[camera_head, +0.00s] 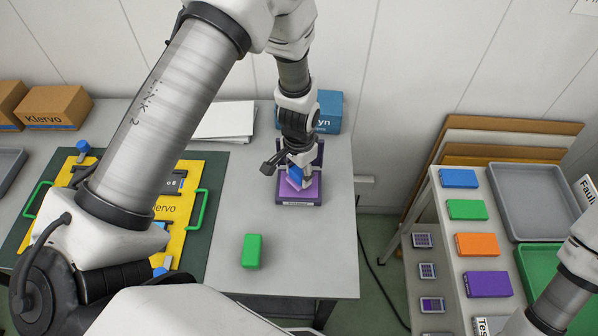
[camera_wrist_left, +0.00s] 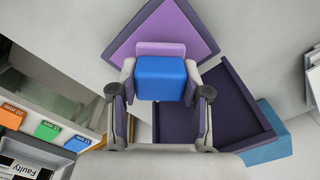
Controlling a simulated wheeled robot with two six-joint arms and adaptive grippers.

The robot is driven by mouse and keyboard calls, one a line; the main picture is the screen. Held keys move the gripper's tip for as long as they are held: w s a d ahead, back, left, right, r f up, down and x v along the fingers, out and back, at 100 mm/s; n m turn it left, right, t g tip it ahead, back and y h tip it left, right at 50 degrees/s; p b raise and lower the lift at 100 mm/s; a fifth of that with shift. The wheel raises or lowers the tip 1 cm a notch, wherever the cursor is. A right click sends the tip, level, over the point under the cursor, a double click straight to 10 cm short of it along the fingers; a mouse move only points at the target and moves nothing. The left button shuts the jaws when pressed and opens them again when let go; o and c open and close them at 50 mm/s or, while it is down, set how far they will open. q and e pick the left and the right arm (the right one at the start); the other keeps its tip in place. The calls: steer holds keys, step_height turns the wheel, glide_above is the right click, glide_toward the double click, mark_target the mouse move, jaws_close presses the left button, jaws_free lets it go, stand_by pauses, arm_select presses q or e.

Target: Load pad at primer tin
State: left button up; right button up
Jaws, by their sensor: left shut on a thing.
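My left gripper (camera_head: 294,182) points down over the purple tin (camera_head: 313,193) on the grey table. It is shut on a blue block (camera_wrist_left: 160,78), which also shows between the fingers in the head view (camera_head: 296,172). A light purple piece (camera_wrist_left: 168,48) shows at one end of the block. The tin's purple face (camera_wrist_left: 196,30) lies just beyond that end; I cannot tell whether they touch. The tin's dark purple lid (camera_wrist_left: 235,95) stands open at the back. My right gripper is out of view; only part of that arm shows at the lower right.
A green block (camera_head: 252,251) stands on the table front. A yellow plate (camera_head: 185,235) with green handles lies on a dark green mat at left. A blue box (camera_head: 329,108) and white papers (camera_head: 226,121) are behind. The right shelf holds coloured blocks (camera_head: 477,244) and a grey tray (camera_head: 530,200).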

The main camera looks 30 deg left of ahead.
mark_target(299, 171)
arm_select(q)
steer(key=shift+r+p, duration=1.9)
steer(key=shift+r, duration=0.9)
steer(key=shift+f, duration=0.1)
